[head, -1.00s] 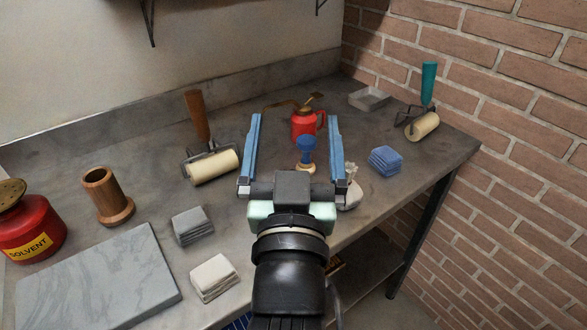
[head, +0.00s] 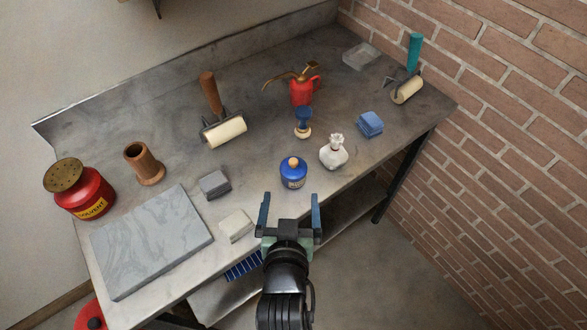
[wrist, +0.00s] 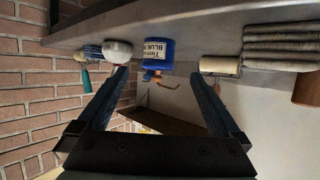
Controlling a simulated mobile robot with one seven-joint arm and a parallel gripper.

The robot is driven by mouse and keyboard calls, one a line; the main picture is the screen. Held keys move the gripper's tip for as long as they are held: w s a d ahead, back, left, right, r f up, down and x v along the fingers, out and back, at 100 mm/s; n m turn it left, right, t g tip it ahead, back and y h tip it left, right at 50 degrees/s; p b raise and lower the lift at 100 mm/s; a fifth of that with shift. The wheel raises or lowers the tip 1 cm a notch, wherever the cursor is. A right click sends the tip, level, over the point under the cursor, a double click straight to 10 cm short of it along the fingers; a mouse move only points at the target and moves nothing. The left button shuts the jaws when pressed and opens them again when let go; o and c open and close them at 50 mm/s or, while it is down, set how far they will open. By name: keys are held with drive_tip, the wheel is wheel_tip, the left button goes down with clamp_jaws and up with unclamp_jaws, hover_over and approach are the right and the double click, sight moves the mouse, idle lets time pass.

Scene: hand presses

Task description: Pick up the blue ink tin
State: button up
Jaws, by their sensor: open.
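The blue ink tin (head: 293,175) stands on the grey bench near its front edge, with a round tan knob on top. In the wrist view the tin (wrist: 154,49) appears upside down with a white label, beyond the fingertips and between them. My gripper (head: 289,198) is open and empty, just in front of the tin at the bench's front edge. Its two blue fingers also show in the wrist view (wrist: 163,82). The tin is not between the fingers in the head view.
A white stoppered bottle (head: 334,154) stands close right of the tin. A blue-topped wooden-based tool (head: 303,122) and a red oil can (head: 303,90) are behind. Folded grey cloth (head: 214,185), pale cloth (head: 236,226) and a stone slab (head: 152,240) lie left. A brick wall (head: 500,110) bounds the right.

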sight(293, 181)
drive_tip(key=x, duration=1)
drive_tip(key=shift+d, duration=0.1)
drive_tip(key=shift+c, duration=0.2)
drive_tip(key=shift+w+r, duration=0.1)
clamp_jaws()
